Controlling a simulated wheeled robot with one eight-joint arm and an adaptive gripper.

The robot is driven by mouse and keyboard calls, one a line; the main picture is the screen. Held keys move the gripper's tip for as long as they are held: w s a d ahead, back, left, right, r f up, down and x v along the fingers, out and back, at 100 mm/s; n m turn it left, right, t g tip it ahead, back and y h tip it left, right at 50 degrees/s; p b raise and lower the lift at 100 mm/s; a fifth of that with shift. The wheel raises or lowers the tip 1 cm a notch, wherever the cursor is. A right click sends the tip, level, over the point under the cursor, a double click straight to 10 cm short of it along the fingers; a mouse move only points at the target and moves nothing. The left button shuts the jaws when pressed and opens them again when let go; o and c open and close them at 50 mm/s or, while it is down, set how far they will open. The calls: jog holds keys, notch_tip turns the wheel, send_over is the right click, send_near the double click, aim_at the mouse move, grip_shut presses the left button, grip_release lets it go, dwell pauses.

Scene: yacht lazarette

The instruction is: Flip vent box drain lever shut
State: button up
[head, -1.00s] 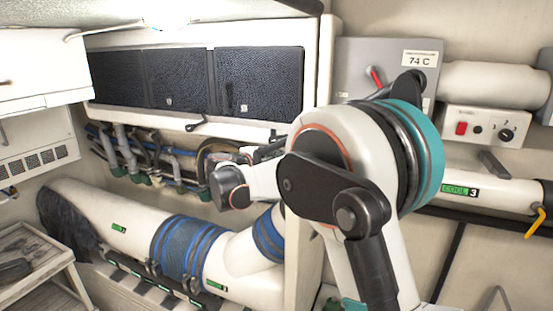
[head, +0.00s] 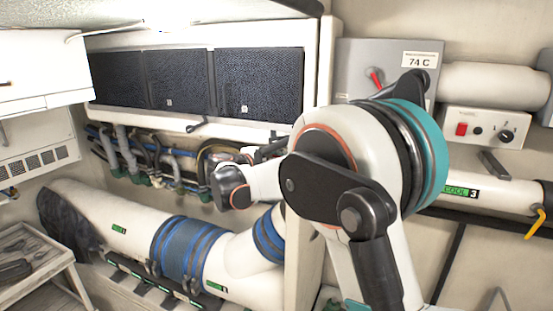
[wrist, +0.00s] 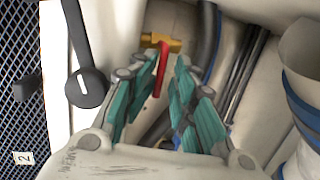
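The vent box (head: 140,38) is a long white housing with black mesh panels at the back wall. A black lever (head: 197,125) sits on its lower front edge; a black lever with a round, white-marked hub (wrist: 86,88) shows at left in the wrist view. A red lever (wrist: 161,70) on a brass valve (wrist: 160,43) shows in the wrist view. I cannot tell which of these is the drain lever. My gripper (wrist: 164,63) is open, its teal-padded fingers apart, with the red lever appearing between the tips. Contact cannot be made out. In the head view my arm hides the gripper.
Pipes and hoses (head: 150,160) run under the vent box. A thick white duct with blue bands (head: 183,248) lies below. A grey panel with a red lever (head: 374,78) and a control box (head: 487,127) are on the right wall.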

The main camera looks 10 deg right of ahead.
jog(key=v, duration=0.8)
dwell(0.4)
